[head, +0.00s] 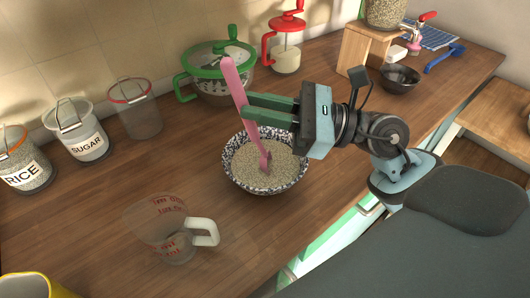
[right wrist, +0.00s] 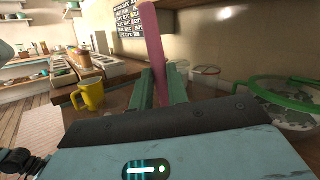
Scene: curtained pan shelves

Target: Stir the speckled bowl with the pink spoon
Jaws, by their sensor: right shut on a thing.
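The speckled bowl (head: 231,177) stands on the wooden counter in the middle of the head view and holds a pale, grainy filling (head: 283,166). The pink spoon (head: 235,82) stands steeply in it, leaning a little, with its lower end in the filling. My right gripper (head: 250,110) is shut on the spoon's handle above the bowl's far side. In the right wrist view the pink handle (right wrist: 152,40) rises between the green fingers (right wrist: 158,92). My left gripper is in neither view.
A clear measuring cup (head: 165,228) stands in front of the bowl at left. A green-lidded glass bowl (head: 215,85) stands behind it. Sugar (head: 80,140) and rice (head: 22,172) jars stand at left, a yellow mug (head: 38,287) at the near corner. A dark bowl (head: 398,82) is at right.

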